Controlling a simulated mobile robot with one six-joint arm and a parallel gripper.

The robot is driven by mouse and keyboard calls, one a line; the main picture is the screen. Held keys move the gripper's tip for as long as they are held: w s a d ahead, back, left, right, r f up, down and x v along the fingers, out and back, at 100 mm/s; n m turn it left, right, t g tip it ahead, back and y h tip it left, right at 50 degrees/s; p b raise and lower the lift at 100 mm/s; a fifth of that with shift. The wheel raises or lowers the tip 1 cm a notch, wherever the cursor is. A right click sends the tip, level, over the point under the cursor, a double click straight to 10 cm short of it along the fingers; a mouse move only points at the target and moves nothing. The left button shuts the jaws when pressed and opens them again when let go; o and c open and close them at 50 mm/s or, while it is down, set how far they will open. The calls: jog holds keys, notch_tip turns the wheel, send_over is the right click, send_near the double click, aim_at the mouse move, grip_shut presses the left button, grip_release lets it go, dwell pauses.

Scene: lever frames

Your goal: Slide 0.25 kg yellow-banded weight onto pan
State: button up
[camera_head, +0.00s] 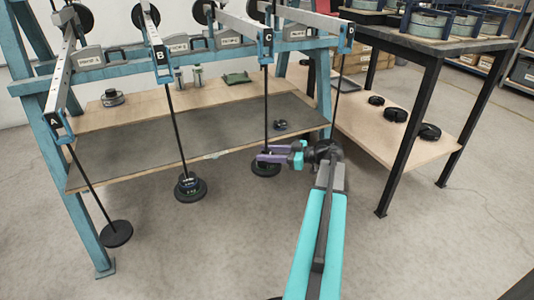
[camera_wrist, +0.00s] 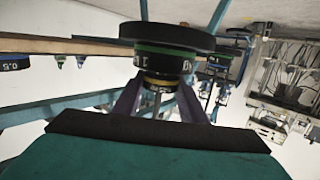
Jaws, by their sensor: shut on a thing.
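The wrist view is upside down. There the yellow-banded weight (camera_wrist: 160,82) sits between the purple fingers of my gripper (camera_wrist: 161,92), which is shut on it. Directly beyond it in line is a larger green-banded weight (camera_wrist: 160,63), against the wide black pan (camera_wrist: 166,37). I cannot tell whether the yellow-banded weight touches the green-banded one. In the head view, my gripper (camera_head: 268,155) is at the foot of lever C's rod (camera_head: 266,110), just above its pan (camera_head: 264,170). The fingers hide the weight there.
Lever B's pan (camera_head: 190,192) carries weights; lever A's pan (camera_head: 117,234) looks empty. A grey bench shelf (camera_head: 190,135) lies behind the rods. A table (camera_head: 440,45) with black weights (camera_head: 395,115) on its lower shelf stands right. The floor in front is clear.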

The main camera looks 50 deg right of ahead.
jog(key=shift+f, duration=0.3)
dwell(0.5)
jog(key=o, duration=1.1)
jog(key=shift+o, duration=0.2)
jog(key=shift+s+p, duration=0.1)
jog(key=shift+p, duration=0.3)
jog(key=p+v, duration=0.5)
jog(key=v, duration=0.2)
dwell(0.4)
dwell(0.6)
